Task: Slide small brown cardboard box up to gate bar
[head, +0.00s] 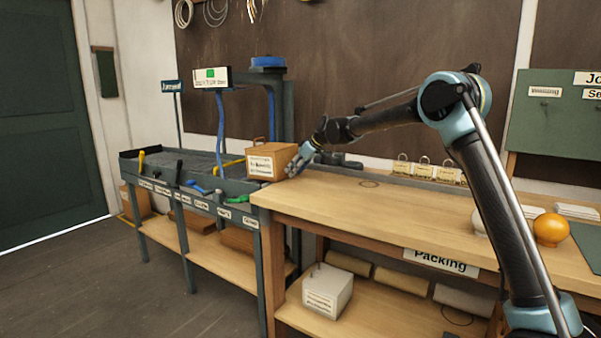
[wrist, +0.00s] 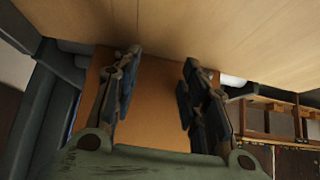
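My gripper (head: 297,164) is at the box's right side, low and close to the bench top. In the wrist view my gripper (wrist: 161,58) has its two fingers spread apart, with the box face behind them. I cannot tell whether the fingertips touch the box. I cannot pick out the gate bar with certainty.
The wooden bench (head: 385,205) is mostly clear in the middle. An orange ball-like object (head: 550,229) is at the bench's right. A pale box (head: 327,290) sits on the lower shelf.

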